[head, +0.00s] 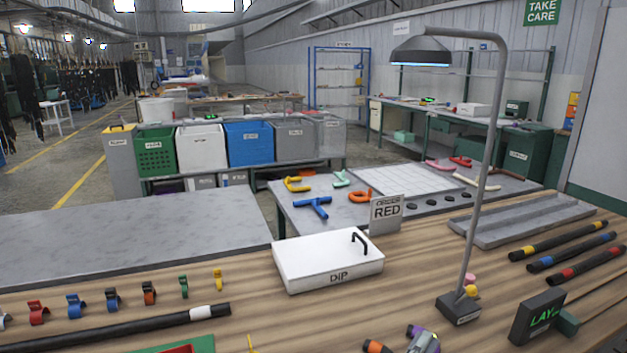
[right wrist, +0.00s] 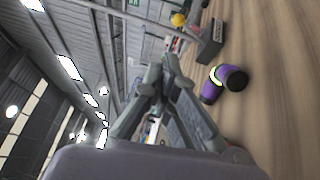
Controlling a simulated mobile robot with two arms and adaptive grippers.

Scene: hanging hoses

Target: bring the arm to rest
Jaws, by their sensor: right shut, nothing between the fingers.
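My right gripper (head: 425,342) shows at the bottom edge of the head view, to the right of centre, and is cut off by the frame. In the right wrist view its fingers (right wrist: 160,72) are together, shut and empty. A short purple hose piece (right wrist: 228,80) with a yellow band lies on the wooden bench beside the fingers, apart from them. In the head view the purple piece (head: 413,331) is partly hidden behind my gripper. My left gripper is in neither view.
A lamp base (head: 459,308), a black LAY sign (head: 538,316) and a white DIP box (head: 328,265) stand on the bench. A black hose (head: 130,326) lies at left, colored clips behind it. Banded hoses (head: 570,252) and a grey tray (head: 522,220) are at right.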

